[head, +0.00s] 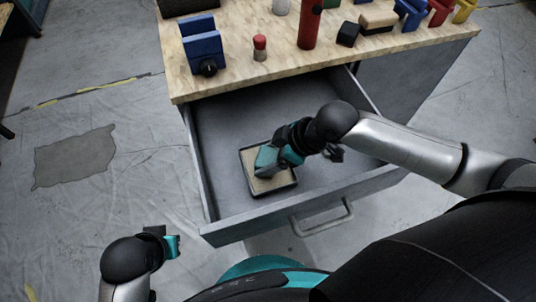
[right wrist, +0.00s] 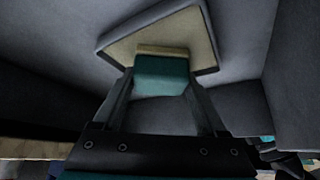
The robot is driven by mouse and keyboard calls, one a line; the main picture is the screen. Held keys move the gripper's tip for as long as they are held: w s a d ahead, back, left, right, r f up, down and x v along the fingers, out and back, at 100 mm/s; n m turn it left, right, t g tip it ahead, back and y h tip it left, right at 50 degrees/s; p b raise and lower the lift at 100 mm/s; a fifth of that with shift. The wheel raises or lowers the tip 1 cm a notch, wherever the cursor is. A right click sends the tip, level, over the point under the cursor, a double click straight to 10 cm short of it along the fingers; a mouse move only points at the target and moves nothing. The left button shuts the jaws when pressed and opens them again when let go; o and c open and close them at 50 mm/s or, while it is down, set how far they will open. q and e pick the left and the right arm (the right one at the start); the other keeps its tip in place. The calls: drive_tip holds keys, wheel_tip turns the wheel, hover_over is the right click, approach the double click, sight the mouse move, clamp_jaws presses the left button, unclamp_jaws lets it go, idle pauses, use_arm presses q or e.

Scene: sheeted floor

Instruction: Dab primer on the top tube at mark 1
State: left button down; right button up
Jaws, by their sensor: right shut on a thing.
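My right gripper (head: 270,160) reaches down into the open drawer and is shut on a teal block with a beige edge. In the right wrist view, this teal applicator block (right wrist: 162,75) sits between the fingers, with its beige edge over a beige pad. The pad lies in a shallow dark-rimmed tray (head: 283,189) on the drawer floor; the tray also shows in the right wrist view (right wrist: 200,35). I cannot tell whether the block touches the pad. My left gripper (head: 172,245) is low at the left, outside the drawer; its jaw state is unclear. I cannot make out a marked tube.
The open drawer (head: 225,205) has grey walls and a front handle (head: 325,220). On the wooden bench top (head: 240,78) stand a blue vise (head: 203,48), a small red-topped item (head: 260,48), a red cylinder (head: 309,27), a black block (head: 348,34) and coloured clamps (head: 440,12).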

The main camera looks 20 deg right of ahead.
sight(268, 157)
use_arm(q)
drive_tip(key=shift+r+p, duration=0.4)
drive_tip(key=shift+p, duration=0.05)
use_arm(e)
drive_tip(key=shift+s+d+f, duration=0.1)
drive_tip(key=shift+s+f, duration=0.05)
drive_tip(key=shift+f, duration=0.1)
idle(1.3)
